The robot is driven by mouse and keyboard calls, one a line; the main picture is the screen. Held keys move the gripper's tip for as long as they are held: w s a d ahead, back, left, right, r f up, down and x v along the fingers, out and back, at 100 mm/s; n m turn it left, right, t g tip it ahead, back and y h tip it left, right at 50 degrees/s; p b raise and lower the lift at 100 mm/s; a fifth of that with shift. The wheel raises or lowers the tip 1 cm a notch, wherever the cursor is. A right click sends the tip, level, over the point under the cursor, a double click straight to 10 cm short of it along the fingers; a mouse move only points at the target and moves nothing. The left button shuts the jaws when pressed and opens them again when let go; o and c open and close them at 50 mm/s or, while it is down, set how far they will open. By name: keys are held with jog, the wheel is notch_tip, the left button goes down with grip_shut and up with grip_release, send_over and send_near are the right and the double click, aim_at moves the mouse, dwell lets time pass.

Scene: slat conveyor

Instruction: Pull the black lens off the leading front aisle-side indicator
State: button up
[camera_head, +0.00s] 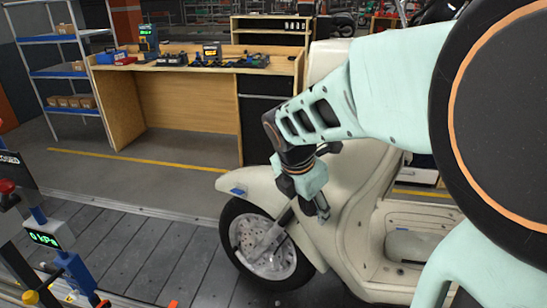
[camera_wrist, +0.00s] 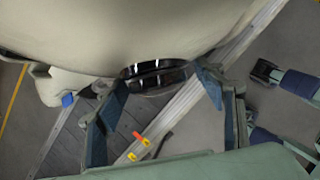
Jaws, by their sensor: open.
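The black lens (camera_wrist: 154,76) is a glossy dark oval on the cream scooter's body (camera_wrist: 130,35) in the wrist view. My gripper (camera_wrist: 163,86) is open, with one blue-padded finger to the left of the lens and one to the right. The lens lies between or just beyond the fingertips; I cannot tell whether either finger touches it. In the head view my gripper (camera_head: 318,205) is beside the front of the cream scooter (camera_head: 348,205), above and right of the front wheel. The lens cannot be made out there.
The scooter stands on the grey slat conveyor (camera_head: 130,250). A gauge post (camera_head: 45,238) with a green display stands at lower left. A wooden workbench (camera_head: 185,110) with tools and a shelf rack (camera_head: 65,70) are behind. Red and yellow tags (camera_wrist: 139,138) lie below the gripper.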

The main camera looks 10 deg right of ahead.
jog(key=shift+c, duration=0.3)
jog(key=c, duration=1.1)
jog(key=shift+s+a, duration=0.15)
jog(key=shift+a, duration=0.1)
jog(key=shift+s+a, duration=0.1)
jog(key=shift+a, duration=0.05)
jog(key=shift+s+a, duration=0.65)
jog(key=shift+a, duration=0.2)
dwell(1.3)
jog(key=shift+s+a+r+p, duration=0.15)
jog(key=shift+s+a+p, duration=0.2)
jog(key=shift+s+a, duration=0.35)
jog(key=shift+w+a, duration=0.1)
jog(key=shift+w, duration=0.05)
